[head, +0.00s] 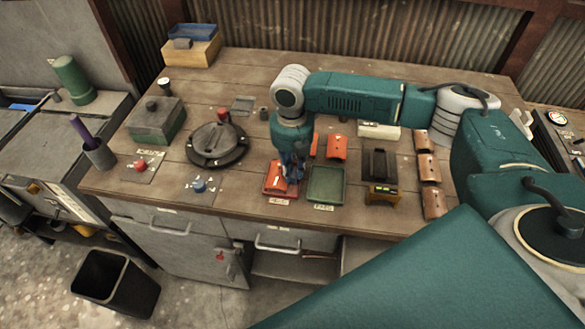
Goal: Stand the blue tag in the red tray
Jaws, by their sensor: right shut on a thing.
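The red tray (271,190) sits near the front edge of the table, left of a green tray. My right gripper (291,177) points down over the right part of the red tray, and its fingers hide some of it. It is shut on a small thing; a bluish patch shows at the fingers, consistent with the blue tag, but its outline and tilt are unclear. I cannot tell whether it touches the tray floor. My left gripper is out of view.
The green tray (327,184) stands close on the right, with a dark machine (380,175) beyond. Orange pieces (337,147) lie behind the trays. A round dark turntable (218,145) and a blue button (200,186) are left. Copper-coloured blocks (429,168) line the right side.

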